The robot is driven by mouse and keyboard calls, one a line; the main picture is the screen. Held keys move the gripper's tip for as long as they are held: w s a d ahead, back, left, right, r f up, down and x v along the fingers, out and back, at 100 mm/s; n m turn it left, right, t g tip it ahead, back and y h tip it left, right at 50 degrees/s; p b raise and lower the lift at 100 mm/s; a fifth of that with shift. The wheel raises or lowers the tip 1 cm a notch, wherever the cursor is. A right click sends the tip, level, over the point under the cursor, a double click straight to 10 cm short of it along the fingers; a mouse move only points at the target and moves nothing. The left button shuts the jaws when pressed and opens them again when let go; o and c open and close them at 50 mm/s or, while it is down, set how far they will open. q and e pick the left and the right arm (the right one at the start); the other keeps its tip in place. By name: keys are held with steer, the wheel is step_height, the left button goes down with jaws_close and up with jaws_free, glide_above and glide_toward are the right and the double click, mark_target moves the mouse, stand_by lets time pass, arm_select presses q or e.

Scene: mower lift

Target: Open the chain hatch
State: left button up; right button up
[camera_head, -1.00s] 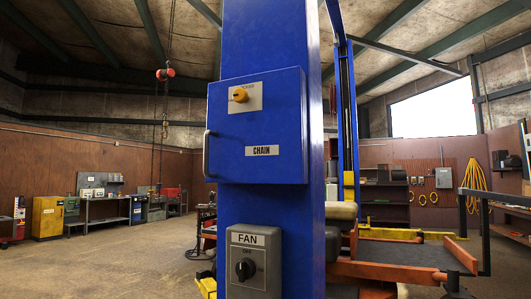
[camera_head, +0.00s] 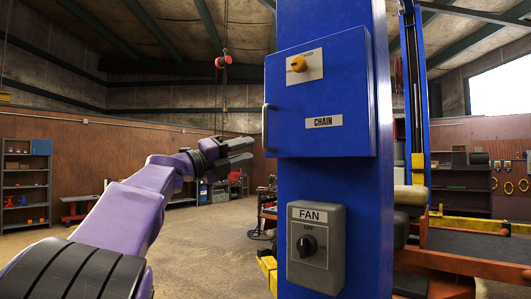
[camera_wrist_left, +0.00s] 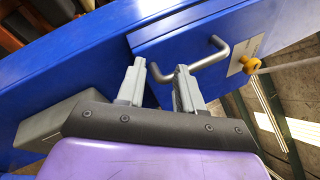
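The chain hatch (camera_head: 330,100) is a blue box door labelled CHAIN on a blue post, and it looks closed. Its grey bar handle (camera_head: 266,127) stands on the left edge of the door. A yellow knob (camera_head: 298,63) on a pale plate sits above the label. My left gripper (camera_head: 250,152) is left of the handle, a little lower in the picture, with its two fingers apart. In the left wrist view the fingers (camera_wrist_left: 160,85) are open, and the handle (camera_wrist_left: 212,55) shows beyond them, its near end close to the right finger. Contact cannot be told. My right gripper is not in view.
A grey FAN switch box (camera_head: 316,270) is on the post below the hatch. An orange and dark lift platform (camera_head: 470,245) stands at the right. Shelves (camera_head: 27,185) line the back wall at left. The floor left of the post is mostly clear.

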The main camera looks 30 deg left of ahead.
arm_select(q)
steer(key=s+d+r+m+g, duration=0.1)
steer(key=s+r+m, duration=0.5)
steer(key=r, duration=0.1)
steer(key=m+g+y+p, duration=0.2)
steer(key=m+p, duration=0.3)
glide_above(265, 143)
steer(key=shift+w+a, duration=0.15)
steer(key=shift+w, duration=0.35)
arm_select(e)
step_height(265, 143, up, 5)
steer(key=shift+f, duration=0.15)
arm_select(q)
jaws_close()
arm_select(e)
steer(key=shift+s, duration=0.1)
